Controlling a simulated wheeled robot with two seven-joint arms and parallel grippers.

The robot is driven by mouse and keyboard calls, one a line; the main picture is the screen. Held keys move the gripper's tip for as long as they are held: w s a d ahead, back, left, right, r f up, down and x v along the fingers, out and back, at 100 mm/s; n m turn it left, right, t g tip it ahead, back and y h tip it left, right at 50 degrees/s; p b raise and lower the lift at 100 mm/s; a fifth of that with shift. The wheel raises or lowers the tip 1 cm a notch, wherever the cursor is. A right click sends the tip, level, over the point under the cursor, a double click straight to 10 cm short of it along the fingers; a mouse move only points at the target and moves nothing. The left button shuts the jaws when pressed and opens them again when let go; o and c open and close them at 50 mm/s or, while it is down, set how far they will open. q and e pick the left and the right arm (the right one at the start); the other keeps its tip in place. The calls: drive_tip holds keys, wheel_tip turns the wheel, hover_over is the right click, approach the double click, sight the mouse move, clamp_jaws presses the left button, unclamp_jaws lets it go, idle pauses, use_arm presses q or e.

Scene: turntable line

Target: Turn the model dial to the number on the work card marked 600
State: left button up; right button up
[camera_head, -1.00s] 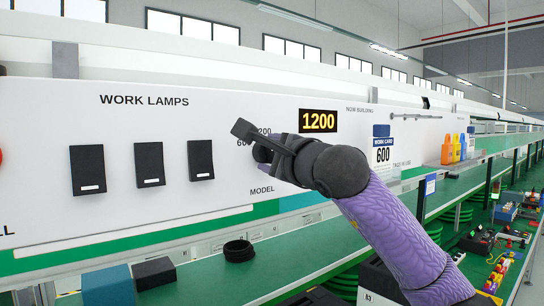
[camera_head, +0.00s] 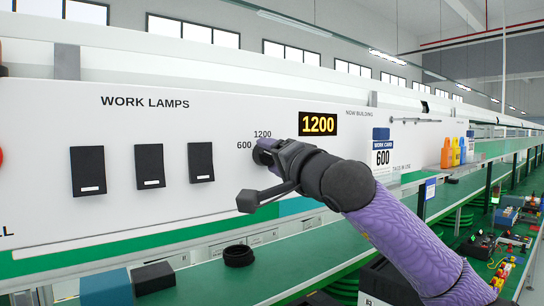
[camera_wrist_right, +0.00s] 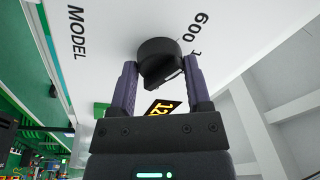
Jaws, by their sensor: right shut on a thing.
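The black model dial (camera_wrist_right: 158,60) sits on the white panel between the two fingers of my right gripper (camera_wrist_right: 160,85), which is shut on it. A pale mark shows on the dial's lower right in the wrist view; which number it points at I cannot tell. In the head view my right gripper (camera_head: 268,154) covers most of the dial, beside the printed 600 (camera_head: 244,145) and 1200 (camera_head: 262,134). The display (camera_head: 318,124) reads 1200. The work card (camera_head: 382,157) marked 600 hangs to the right. My left gripper is not in view.
Three black lamp switches (camera_head: 149,165) are left of the dial. A green shelf (camera_head: 200,281) below the panel holds a black ring (camera_head: 238,255), a dark block (camera_head: 154,275) and a blue block (camera_head: 106,287). Coloured bottles (camera_head: 456,152) stand farther right.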

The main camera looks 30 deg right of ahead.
drive_tip(key=shift+f+n, duration=0.15)
drive_tip(key=shift+n, duration=0.75)
drive_tip(key=o, duration=1.3)
drive_tip(key=shift+c, duration=0.2)
drive_tip(key=s+f+b, duration=0.1)
drive_tip(key=s+b, duration=0.4)
drive_tip(key=s, duration=0.5)
drive_tip(key=shift+d, duration=0.15)
drive_tip(key=shift+w+f, duration=0.1)
